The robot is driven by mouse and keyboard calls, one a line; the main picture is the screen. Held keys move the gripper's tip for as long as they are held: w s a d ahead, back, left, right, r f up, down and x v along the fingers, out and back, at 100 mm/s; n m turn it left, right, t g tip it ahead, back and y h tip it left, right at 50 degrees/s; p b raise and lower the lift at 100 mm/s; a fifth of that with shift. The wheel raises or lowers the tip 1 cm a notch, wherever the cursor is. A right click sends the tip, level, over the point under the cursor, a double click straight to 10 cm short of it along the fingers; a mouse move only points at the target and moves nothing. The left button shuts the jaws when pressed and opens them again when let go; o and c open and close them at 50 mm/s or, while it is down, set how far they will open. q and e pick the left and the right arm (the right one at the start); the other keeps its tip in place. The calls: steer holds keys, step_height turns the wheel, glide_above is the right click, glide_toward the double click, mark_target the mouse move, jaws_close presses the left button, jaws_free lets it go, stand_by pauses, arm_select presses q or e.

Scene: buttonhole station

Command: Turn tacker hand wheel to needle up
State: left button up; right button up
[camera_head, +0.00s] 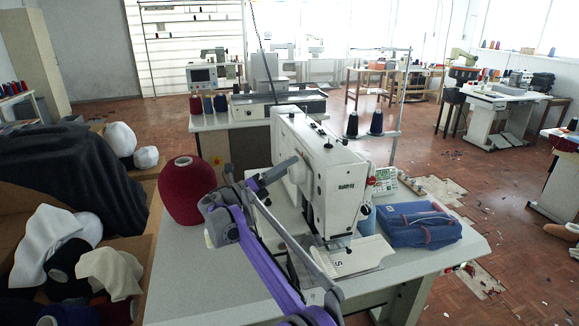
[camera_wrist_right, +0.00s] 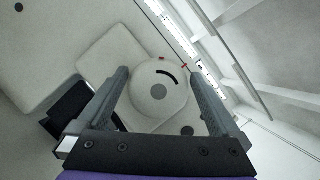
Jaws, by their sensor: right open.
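The white tacker sewing machine (camera_head: 335,185) stands on a pale table. In the right wrist view, its round white hand wheel (camera_wrist_right: 148,104) has a dark curved slot and a grey hub. My right gripper (camera_head: 292,162) is at the left rear side of the machine head. In the right wrist view, its open fingers (camera_wrist_right: 158,72) stand on either side of the wheel. I cannot tell whether they touch it. In the head view the wheel is not clearly visible. My left gripper is not in view.
A dark red yarn cone (camera_head: 182,190) stands on the table (camera_head: 205,285) left of my forearm. A folded blue denim item (camera_head: 420,222) lies right of the machine. Boxes with dark and white cloth (camera_head: 70,165) crowd the left. Another machine table (camera_head: 235,120) stands behind.

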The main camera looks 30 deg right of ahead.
steer(key=shift+d+r, duration=0.2)
steer(key=shift+d, duration=0.5)
steer(key=c, duration=0.9)
